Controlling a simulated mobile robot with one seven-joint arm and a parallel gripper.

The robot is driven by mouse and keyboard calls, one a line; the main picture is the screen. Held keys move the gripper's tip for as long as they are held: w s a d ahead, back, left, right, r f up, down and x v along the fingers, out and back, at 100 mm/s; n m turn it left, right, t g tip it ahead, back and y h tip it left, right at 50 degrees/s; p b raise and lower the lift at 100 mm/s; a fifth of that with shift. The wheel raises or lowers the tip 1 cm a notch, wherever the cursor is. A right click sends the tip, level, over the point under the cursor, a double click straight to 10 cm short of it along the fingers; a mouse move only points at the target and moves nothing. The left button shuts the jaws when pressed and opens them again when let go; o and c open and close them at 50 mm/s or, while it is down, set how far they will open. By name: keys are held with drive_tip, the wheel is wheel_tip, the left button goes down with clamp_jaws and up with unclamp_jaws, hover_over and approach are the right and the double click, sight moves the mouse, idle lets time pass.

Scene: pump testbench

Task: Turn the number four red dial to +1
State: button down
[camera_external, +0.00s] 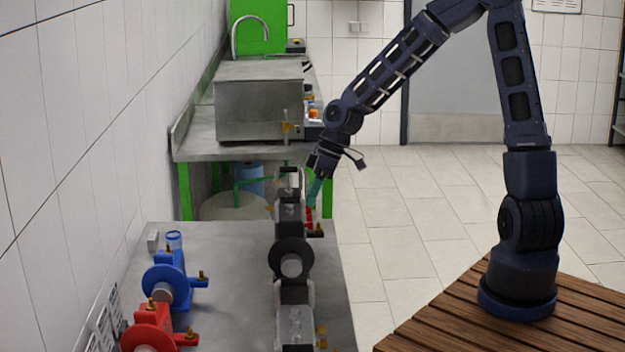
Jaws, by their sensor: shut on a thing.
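A small red part (309,217), which looks like a red dial, sits on the right side of the dark pump assembly (291,257) on the grey bench. No number can be read on it. My gripper (314,203) reaches down from the upper right, with its teal fingers at the red part. The fingers are shut on it, and they partly hide it. The dial's marks and setting are too small to see. Other dials along this assembly are hidden or cannot be made out.
A blue pump (164,285) and a red pump (152,330) stand left on the grey bench (225,262). A steel box (259,105) sits on the bench behind, near a green panel (258,25). A white wall runs along the left.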

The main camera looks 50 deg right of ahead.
drive_tip(key=shift+w+d+f+m+g+y, duration=0.15)
drive_tip(key=shift+m+g+y, duration=0.1)
drive_tip(key=shift+g+y, duration=0.6)
drive_tip(key=shift+w+d+f+m+g+y, duration=0.25)
drive_tip(key=shift+g+y, duration=0.45)
drive_tip(key=shift+y, duration=0.4)
drive_tip(key=shift+w+d+f+m+g+y, duration=0.1)
drive_tip(key=shift+m+g+y, duration=0.2)
drive_tip(key=shift+g+y, duration=0.55)
drive_tip(key=c, duration=1.6)
unclamp_jaws()
drive_tip(key=v, duration=1.1)
drive_tip(key=shift+f, duration=0.1)
